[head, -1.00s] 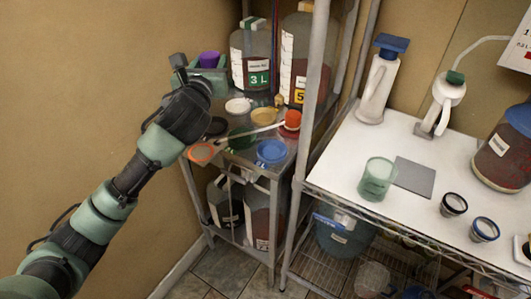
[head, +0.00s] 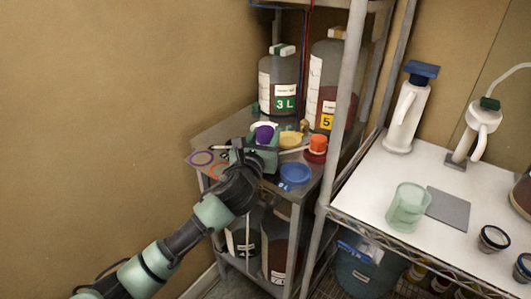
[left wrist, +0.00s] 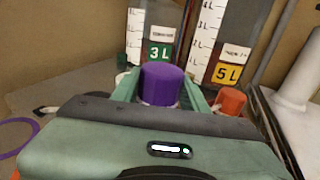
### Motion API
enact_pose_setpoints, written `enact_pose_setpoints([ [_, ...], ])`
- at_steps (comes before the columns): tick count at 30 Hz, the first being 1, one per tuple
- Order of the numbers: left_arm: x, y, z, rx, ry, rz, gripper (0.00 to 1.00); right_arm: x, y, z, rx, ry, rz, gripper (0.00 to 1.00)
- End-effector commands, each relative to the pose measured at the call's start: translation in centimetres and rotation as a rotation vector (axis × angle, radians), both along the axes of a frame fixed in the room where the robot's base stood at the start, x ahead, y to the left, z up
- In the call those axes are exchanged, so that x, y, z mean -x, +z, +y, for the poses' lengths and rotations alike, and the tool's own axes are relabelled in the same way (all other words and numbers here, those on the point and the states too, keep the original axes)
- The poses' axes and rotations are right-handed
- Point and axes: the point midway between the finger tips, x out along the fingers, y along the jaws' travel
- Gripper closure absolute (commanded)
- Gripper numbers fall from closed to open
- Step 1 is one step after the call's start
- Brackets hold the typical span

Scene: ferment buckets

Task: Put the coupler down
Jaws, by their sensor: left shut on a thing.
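The coupler appears to be the purple cylinder (head: 265,133) with a pale lower rim. My left gripper (head: 262,148) is shut on it above the small metal table (head: 228,127). The left wrist view shows the purple coupler (left wrist: 161,83) upright between the green fingers (left wrist: 161,95). Whether its underside touches the table is hidden by the gripper. My right gripper is not in view.
A 3 L jug (head: 279,88) and a 5 L jug (head: 328,92) stand at the table's back. A purple ring (head: 201,158), blue lid (head: 295,174), yellow piece (head: 290,139) and orange cap (head: 318,143) lie around the gripper. A rack post (head: 345,100) rises at right.

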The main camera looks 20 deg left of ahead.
Motion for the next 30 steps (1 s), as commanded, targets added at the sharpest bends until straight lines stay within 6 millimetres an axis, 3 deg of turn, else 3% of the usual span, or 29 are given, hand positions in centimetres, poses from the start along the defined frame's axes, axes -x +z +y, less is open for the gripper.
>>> enact_pose_setpoints([
  [5,0.0,-1.2,0.0,0.001,0.001,0.000,1.00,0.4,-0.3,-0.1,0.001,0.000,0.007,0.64],
  [12,0.0,-4.7,0.0,0.000,0.000,0.001,1.00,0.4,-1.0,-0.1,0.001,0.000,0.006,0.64],
  [24,0.0,-5.1,0.0,0.000,-0.001,-0.001,1.00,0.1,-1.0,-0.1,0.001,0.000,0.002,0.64],
  [25,0.0,-5.1,0.0,0.001,0.000,0.000,0.48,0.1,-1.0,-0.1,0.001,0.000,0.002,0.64],
  [27,0.0,-5.0,0.0,0.000,0.000,0.000,0.35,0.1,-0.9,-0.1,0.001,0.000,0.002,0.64],
  [30,0.0,-5.0,0.0,0.000,0.000,0.000,0.35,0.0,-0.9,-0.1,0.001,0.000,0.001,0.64],
])
